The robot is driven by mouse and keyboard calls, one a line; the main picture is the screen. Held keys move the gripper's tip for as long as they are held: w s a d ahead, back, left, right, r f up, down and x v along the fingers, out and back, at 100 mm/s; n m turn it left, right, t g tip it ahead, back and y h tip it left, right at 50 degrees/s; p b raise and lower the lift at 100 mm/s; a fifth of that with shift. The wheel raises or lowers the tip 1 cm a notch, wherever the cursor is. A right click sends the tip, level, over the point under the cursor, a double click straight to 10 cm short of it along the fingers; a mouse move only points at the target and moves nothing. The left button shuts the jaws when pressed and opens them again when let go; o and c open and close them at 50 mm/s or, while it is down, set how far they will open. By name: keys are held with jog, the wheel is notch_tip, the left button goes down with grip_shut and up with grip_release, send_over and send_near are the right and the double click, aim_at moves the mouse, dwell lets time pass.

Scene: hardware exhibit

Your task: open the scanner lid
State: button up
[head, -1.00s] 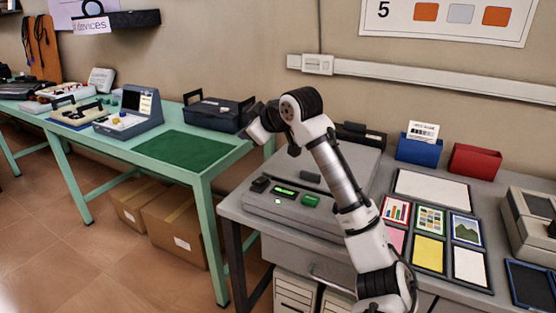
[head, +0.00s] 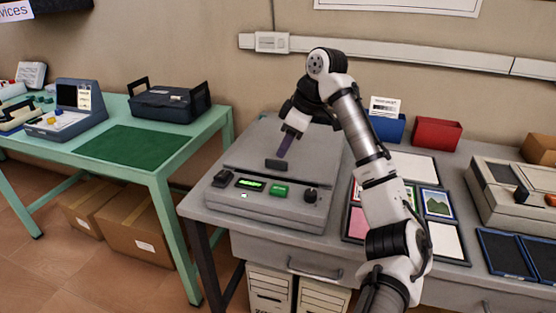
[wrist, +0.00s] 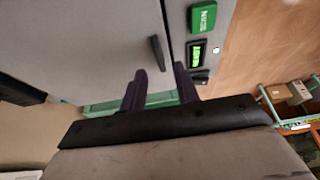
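The grey scanner (head: 265,205) stands on the grey desk in the head view, with a green display and a green button on its front panel. Its lid (head: 250,150) lies flat and shut, with a dark bar handle (head: 276,164) near the front edge. My gripper (head: 283,148) hangs just above and behind this handle. In the wrist view the gripper (wrist: 160,68) shows two dark fingers apart with nothing between them. The handle (wrist: 157,53) lies just past the fingertips, roughly in line with the gap. I cannot tell whether they touch.
Framed pictures and sample cards (head: 437,203) lie right of the scanner, close to my arm. Blue (head: 388,127) and red (head: 437,134) bins stand behind. Another grey device (head: 495,190) is at far right. A green table (head: 140,165) stands left, across a gap.

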aim_at(278, 161)
jog(key=shift+x, duration=2.65)
grip_shut()
